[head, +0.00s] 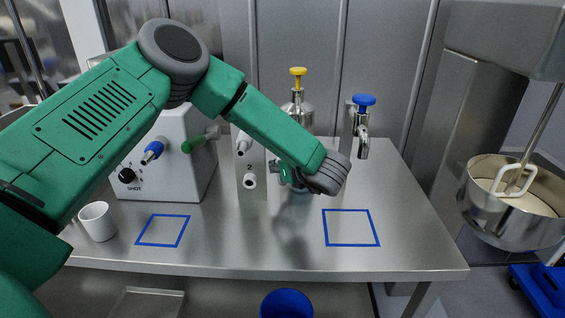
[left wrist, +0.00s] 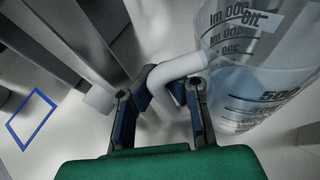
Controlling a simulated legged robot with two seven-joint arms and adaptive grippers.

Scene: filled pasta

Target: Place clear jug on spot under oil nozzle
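The clear jug (left wrist: 255,85) has dark measuring marks and a white handle (left wrist: 182,68). It fills the right of the left wrist view, seen from above. My left gripper (left wrist: 170,88) has its fingers on either side of the handle and looks shut on it. In the head view my left gripper (head: 288,174) is partly behind my own wrist, at the middle dispenser, and I cannot make out the jug there. Blue square outlines mark the table at left (head: 140,243) and right (head: 326,244). My right gripper is not in view.
A white machine (head: 170,180) with blue and green nozzles stands at left, a white cup (head: 97,222) in front. A yellow-topped steel vessel (head: 298,77) and blue-topped tap (head: 363,100) stand behind. A mixer bowl (head: 500,215) is at right. The table front (head: 250,255) is clear.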

